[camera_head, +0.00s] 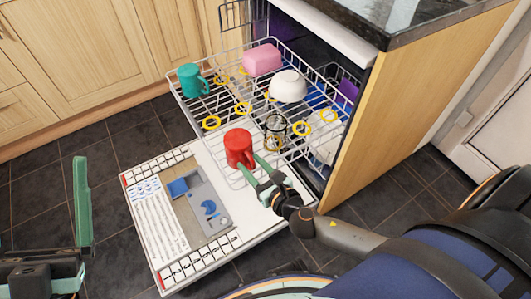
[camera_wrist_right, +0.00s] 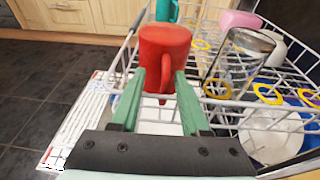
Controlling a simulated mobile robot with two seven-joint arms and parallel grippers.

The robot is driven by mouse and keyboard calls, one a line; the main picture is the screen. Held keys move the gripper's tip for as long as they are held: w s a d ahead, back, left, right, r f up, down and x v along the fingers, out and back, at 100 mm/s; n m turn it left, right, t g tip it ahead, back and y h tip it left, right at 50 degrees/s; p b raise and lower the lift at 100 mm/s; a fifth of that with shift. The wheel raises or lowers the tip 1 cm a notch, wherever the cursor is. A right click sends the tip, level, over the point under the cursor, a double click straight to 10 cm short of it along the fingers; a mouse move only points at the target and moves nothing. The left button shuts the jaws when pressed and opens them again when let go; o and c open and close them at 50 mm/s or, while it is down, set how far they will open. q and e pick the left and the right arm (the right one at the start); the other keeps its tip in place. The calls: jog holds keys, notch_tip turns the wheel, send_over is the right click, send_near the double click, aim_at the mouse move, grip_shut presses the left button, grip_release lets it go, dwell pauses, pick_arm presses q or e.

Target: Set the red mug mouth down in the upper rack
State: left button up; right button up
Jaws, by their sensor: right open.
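The red mug (camera_head: 239,148) stands at the near front corner of the upper rack (camera_head: 180,100). Its top shows as a plain closed red disc, so it looks mouth down. In the right wrist view the red mug (camera_wrist_right: 164,48) is upright along its axis, with its handle towards my right gripper (camera_wrist_right: 163,82). The green fingers of that gripper are open, one on each side of the handle; contact cannot be told. My right gripper (camera_head: 259,170) also shows beside the mug in the head view. My left gripper (camera_head: 80,215) is at the far left, away from the rack; its opening is unclear.
A teal mug (camera_head: 190,79), a pink container (camera_head: 262,59), a white bowl (camera_head: 288,86) and a clear glass (camera_head: 275,132) stand in the upper rack. Several yellow rings (camera_head: 211,122) mark it. The open dishwasher door (camera_head: 150,235) lies below; a wooden side panel (camera_head: 400,110) is right.

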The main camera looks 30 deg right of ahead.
jog(key=v, duration=0.3)
jog(key=f+v, duration=0.1)
jog(key=v, duration=0.1)
jog(key=shift+s+p, duration=0.3)
jog(key=shift+s, duration=0.05)
pick_arm(q)
jog(key=shift+w+a+f+n+y, duration=0.1)
jog(key=shift+w+f+n+y, duration=0.5)
jog(key=shift+f+y, duration=0.25)
jog(key=shift+w+a+f+n+y, duration=0.1)
jog(key=shift+w+f+n+y, duration=0.4)
jog(key=shift+w+f+y, duration=0.35)
pick_arm(e)
jog(key=r+v, duration=0.1)
jog(key=v, duration=0.5)
pick_arm(q)
jog(key=shift+s, duration=0.25)
pick_arm(e)
jog(key=shift+r, duration=0.1)
